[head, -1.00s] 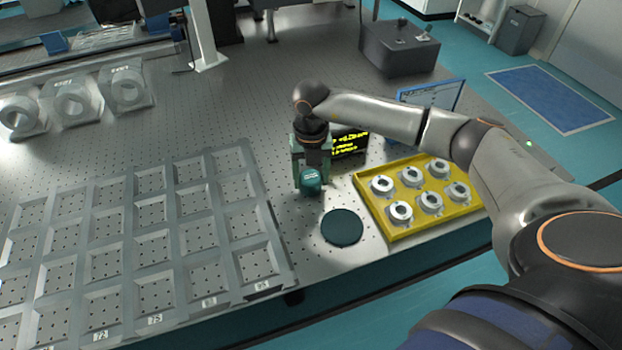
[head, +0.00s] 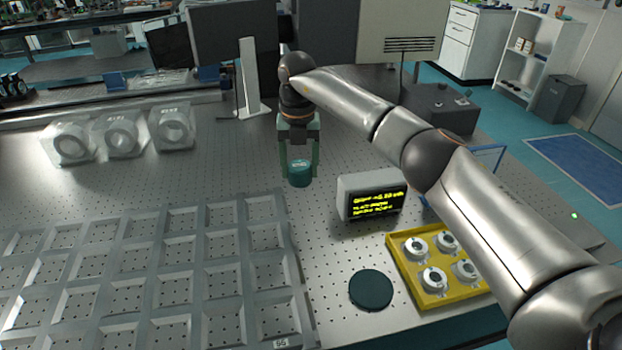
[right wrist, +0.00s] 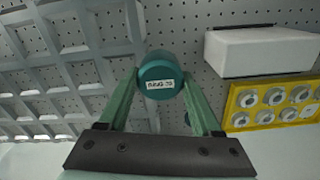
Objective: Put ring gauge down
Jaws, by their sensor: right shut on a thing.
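The ring gauge (head: 300,173) is a short teal cylinder with a white label. My right gripper (head: 300,165) is shut on it and holds it over the perforated table, behind the grey grid rack (head: 285,205). In the right wrist view the gauge (right wrist: 160,78) sits between the two green fingertips, its labelled face toward the camera; the label is too small to read surely. The gap between gauge and table is hard to judge. A dark teal round mat (head: 371,289) lies empty on the table near the front. My left gripper is not in view.
A small display box (head: 370,197) with yellow text stands right of the gauge. A yellow tray (head: 401,268) holds several metal rings. A monitor (head: 250,80) stands behind.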

